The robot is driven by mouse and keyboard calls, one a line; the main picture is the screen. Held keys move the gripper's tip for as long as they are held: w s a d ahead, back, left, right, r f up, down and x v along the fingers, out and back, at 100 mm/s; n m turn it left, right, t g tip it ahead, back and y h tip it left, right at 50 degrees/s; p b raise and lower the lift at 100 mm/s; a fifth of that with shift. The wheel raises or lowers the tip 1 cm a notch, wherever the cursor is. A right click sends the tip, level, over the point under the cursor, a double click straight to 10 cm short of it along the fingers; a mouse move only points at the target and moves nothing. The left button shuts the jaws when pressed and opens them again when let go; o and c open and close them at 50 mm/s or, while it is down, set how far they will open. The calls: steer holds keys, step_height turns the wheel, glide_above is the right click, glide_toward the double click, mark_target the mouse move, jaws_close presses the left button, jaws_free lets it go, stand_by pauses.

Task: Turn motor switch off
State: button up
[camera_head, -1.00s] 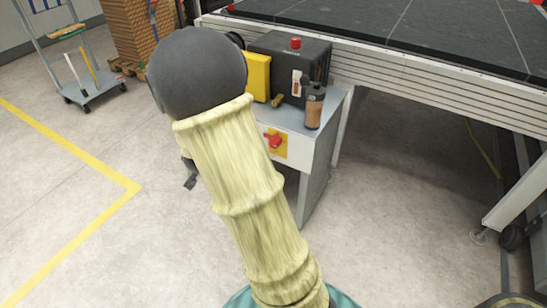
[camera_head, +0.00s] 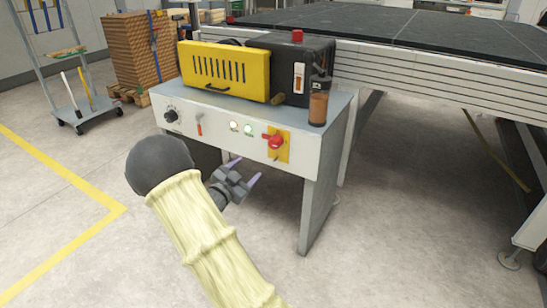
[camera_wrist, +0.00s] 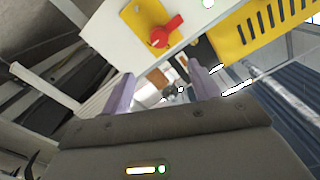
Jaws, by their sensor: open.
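A red rotary switch (camera_head: 275,142) on a yellow plate (camera_head: 286,151) sits on the white front panel (camera_head: 222,133) of the control cabinet; its handle points left. It also shows in the wrist view (camera_wrist: 163,34). A smaller red-and-white lever (camera_head: 199,124) and a black dial (camera_head: 172,115) are on the panel's left part. I cannot read which control is labelled motor. Two indicator lights (camera_head: 241,128) between the lever and the rotary switch look lit. My gripper (camera_head: 245,171) is open and empty, below and left of the rotary switch, apart from it.
On the cabinet top stand a yellow slotted box (camera_head: 225,70), a black box (camera_head: 322,58) with a red button (camera_head: 297,36) and a white rocker switch (camera_head: 299,78), and a brown bottle (camera_head: 318,103). A large table (camera_head: 440,85) stands right. Floor in front is clear.

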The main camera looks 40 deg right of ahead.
mark_target(273, 144)
steer(key=shift+d, duration=0.15)
steer(key=b+x, duration=0.5)
steer(key=x, duration=1.1)
steer(key=shift+d, duration=0.3)
steer(key=shift+w+d+r, duration=0.1)
steer(key=shift+w+d, duration=0.05)
steer(key=shift+d, duration=0.15)
steer(key=c, duration=1)
